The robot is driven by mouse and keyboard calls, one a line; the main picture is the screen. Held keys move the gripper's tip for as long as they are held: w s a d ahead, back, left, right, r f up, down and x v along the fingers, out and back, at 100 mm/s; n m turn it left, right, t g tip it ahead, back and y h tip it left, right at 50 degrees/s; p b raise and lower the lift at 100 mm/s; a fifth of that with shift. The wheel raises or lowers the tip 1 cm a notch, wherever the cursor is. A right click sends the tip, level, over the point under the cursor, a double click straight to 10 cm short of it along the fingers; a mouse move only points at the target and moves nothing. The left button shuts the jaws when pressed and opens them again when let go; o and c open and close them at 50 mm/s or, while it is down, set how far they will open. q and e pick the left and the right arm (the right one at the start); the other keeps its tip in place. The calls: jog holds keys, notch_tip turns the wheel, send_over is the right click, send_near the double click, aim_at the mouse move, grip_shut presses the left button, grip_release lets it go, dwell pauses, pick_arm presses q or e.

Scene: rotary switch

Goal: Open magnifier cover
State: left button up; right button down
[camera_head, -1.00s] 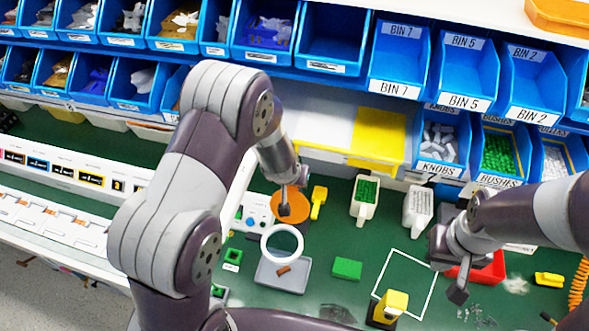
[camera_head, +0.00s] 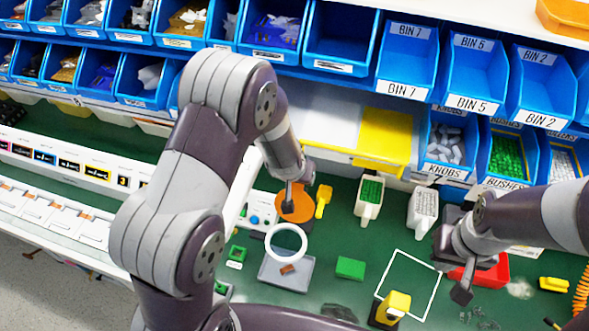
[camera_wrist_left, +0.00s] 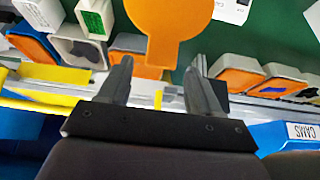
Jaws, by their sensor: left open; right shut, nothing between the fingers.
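The magnifier's orange round cover (camera_head: 301,212) lies behind the white magnifier ring (camera_head: 286,254) in the head view and leaves the ring's opening clear. In the left wrist view the orange cover (camera_wrist_left: 170,25) fills the top middle, with its short tab pointing down towards my fingers. My left gripper (camera_wrist_left: 161,62) is open, and the tab's end appears between its fingertips; I cannot tell whether they touch. In the head view my left gripper (camera_head: 289,207) overlaps the cover. My right gripper (camera_head: 461,293) is shut and empty, beside the red tray (camera_head: 490,274).
A grey tray (camera_head: 304,274) with a small brown piece is under the ring. A green block (camera_head: 350,268), a yellow part (camera_head: 394,305) and a yellow tool (camera_head: 323,199) are nearby. Blue bins (camera_head: 403,64) line the back. The white-outlined square (camera_head: 429,290) is largely clear.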

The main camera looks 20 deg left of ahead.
pick_arm(q)
jog(key=p+v, duration=0.3)
jog(key=v, duration=0.7)
jog(key=shift+p, duration=0.35)
jog(key=shift+r, duration=0.1)
